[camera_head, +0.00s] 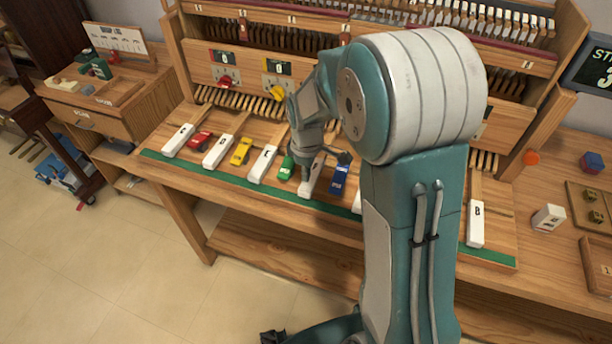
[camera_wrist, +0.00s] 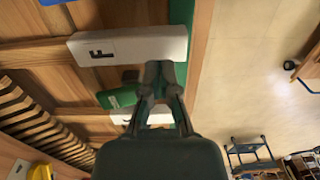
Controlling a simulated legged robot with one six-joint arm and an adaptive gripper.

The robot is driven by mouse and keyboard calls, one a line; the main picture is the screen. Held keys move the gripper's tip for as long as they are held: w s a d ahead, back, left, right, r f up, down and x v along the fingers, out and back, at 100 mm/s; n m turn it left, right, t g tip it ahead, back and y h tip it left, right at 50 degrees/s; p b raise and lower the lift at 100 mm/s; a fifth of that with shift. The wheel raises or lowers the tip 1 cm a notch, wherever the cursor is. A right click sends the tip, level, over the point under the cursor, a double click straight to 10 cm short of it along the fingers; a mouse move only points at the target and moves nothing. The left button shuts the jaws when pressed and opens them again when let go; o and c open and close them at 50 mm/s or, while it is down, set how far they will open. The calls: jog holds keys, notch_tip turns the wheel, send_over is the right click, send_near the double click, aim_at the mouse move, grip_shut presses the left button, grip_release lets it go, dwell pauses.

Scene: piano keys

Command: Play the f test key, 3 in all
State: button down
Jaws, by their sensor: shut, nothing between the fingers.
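The white F key (camera_wrist: 130,47) carries a black letter F and lies across the upper part of the wrist view. My gripper (camera_head: 307,165) points down over this key. In the wrist view my gripper (camera_wrist: 163,70) is shut and empty, its tips overlapping the key's lower edge near its front end. I cannot tell whether the tips touch the key.
More white keys, such as the B key (camera_head: 475,225), line the bench. A screen (camera_head: 595,68) at right shows a 3. My arm hides some keys.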

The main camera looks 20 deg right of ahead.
notch_tip(320, 180, up, 10)
jog(key=shift+r, duration=0.25)
jog(key=shift+w, duration=0.1)
dwell(0.7)
jog(key=s+r+m+t, duration=0.2)
jog(key=s+r+m, duration=0.2)
jog(key=s, duration=0.6)
jog(key=s+r+m+t, duration=0.3)
jog(key=s+m, duration=0.3)
jog(key=s, duration=0.5)
jog(key=shift+s+r+m+t, duration=0.2)
jog(key=shift+r+m+t, duration=0.15)
jog(key=shift+r, duration=0.45)
jog(key=shift+d, duration=0.1)
